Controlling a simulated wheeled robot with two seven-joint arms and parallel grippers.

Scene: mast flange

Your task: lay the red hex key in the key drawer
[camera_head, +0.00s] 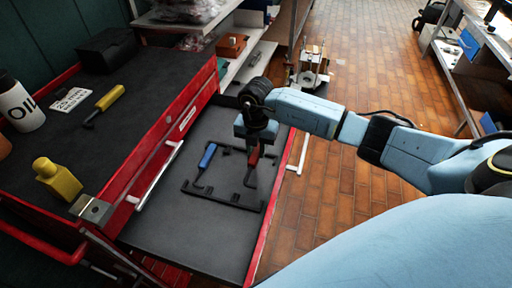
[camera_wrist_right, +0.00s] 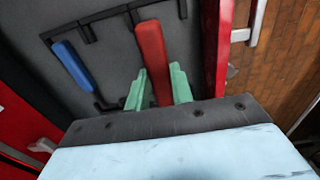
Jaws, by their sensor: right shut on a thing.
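The red hex key (camera_head: 253,161) hangs from my right gripper (camera_head: 256,146) over the open key drawer (camera_head: 190,234). Its dark shank points down toward the right part of the black holder frame in the drawer. In the right wrist view its red handle (camera_wrist_right: 151,50) stands between the two green fingers of my right gripper (camera_wrist_right: 158,82). I cannot tell whether the key touches the holder. A blue hex key (camera_head: 207,155) lies in the left part of the holder; it also shows in the right wrist view (camera_wrist_right: 71,66). My left gripper is out of view.
A yellow-handled key (camera_head: 109,98) lies on the cabinet top, with a white label card (camera_head: 70,99), an oil bottle (camera_head: 18,104), a yellow bottle (camera_head: 57,179) and a black box (camera_head: 106,50). The drawer's front part is bare. Brick-patterned floor (camera_head: 340,200) lies to the right.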

